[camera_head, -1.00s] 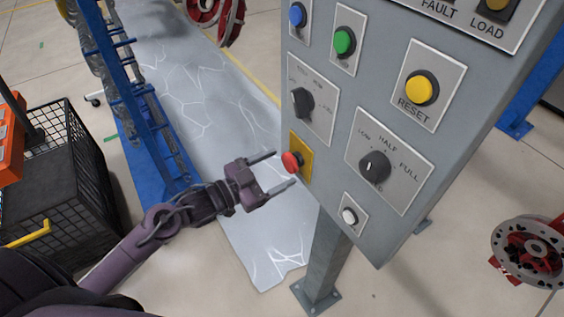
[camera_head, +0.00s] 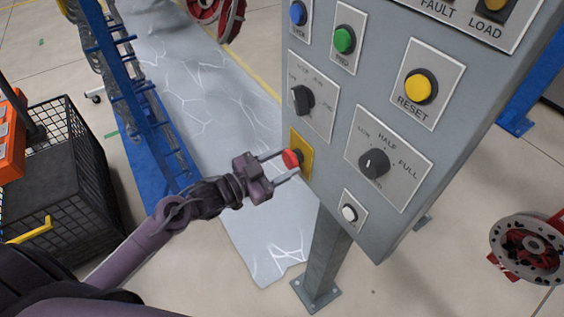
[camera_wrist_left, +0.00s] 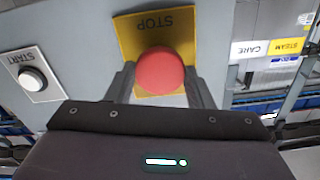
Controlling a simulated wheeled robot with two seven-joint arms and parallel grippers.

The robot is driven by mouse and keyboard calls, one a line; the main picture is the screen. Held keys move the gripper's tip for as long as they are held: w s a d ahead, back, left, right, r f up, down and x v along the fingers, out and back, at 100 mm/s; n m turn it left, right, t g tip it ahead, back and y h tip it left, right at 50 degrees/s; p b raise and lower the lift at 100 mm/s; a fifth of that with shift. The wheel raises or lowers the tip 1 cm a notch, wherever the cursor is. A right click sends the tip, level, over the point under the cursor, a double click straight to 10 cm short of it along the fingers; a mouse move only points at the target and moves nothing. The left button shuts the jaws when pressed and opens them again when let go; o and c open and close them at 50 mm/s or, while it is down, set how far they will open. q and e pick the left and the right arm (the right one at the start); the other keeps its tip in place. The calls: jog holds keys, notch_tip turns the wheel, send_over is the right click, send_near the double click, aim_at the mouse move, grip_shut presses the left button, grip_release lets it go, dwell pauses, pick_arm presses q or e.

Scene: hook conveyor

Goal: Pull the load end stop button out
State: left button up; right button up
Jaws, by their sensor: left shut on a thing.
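The red stop button (camera_head: 291,158) sits on a yellow plate (camera_head: 306,151) low on the left side of the grey control panel. In the left wrist view the red button (camera_wrist_left: 160,72) shows large in front of the yellow plate marked STOP (camera_wrist_left: 143,24), which appears upside down. My left gripper (camera_head: 288,163) is at the button, with one finger on each side of it, shut on it. In the left wrist view its fingers (camera_wrist_left: 161,84) flank the button, and the gripper body covers the lower part of the view. My right gripper is not in view.
The grey panel (camera_head: 385,110) also carries a yellow reset button (camera_head: 419,87), a green button (camera_head: 344,39), a black selector (camera_head: 374,163) and a white start button (camera_head: 349,213). A black crate (camera_head: 65,185) stands at left. The panel's post (camera_head: 322,262) is below.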

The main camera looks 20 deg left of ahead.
pick_arm(q)
jog(key=shift+s+a+r+p, duration=0.1)
jog(key=shift+s+a+p, duration=0.15)
jog(key=shift+s+p, duration=0.15)
jog(key=shift+s+a, duration=0.15)
jog(key=o, duration=1.4)
jog(key=shift+a, duration=0.1)
jog(key=shift+s+a+f, duration=0.15)
jog(key=shift+s+f, duration=0.05)
jog(key=shift+s, duration=0.05)
jog(key=shift+b+v, duration=0.9)
jog(key=shift+v, duration=2.7)
